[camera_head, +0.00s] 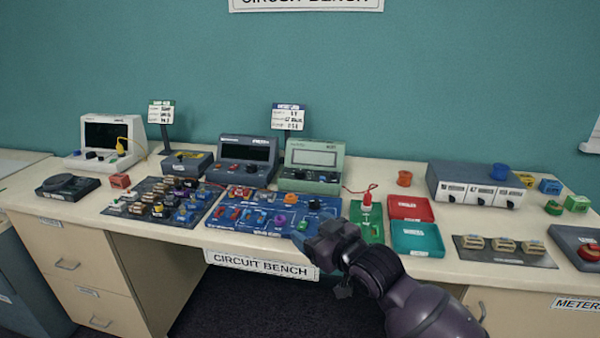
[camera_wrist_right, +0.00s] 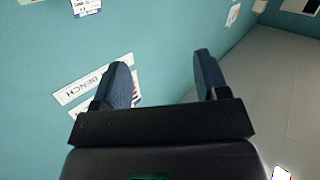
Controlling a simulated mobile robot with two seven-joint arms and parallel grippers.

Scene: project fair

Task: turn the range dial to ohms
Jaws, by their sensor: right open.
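Three boxy meters with screens stand at the back of the bench: a white one (camera_head: 108,140) at the left, a dark blue-grey one (camera_head: 244,161) in the middle and a pale green one (camera_head: 312,165) to its right. Each has small knobs low on its front; I cannot tell which is the range dial or read any setting. My right gripper (camera_head: 306,240) is over the front edge of the blue circuit board, apart from the meters. In the wrist view its jaws (camera_wrist_right: 162,78) are open and empty, with the wall beyond them. My left gripper is not in view.
The bench (camera_head: 146,232) holds a dark component board (camera_head: 163,203), a blue circuit board (camera_head: 270,211), a red tray (camera_head: 410,208) and a teal tray (camera_head: 417,239). A grey box with white panels (camera_head: 470,184) stands at the right. Two small sign stands rise behind the meters.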

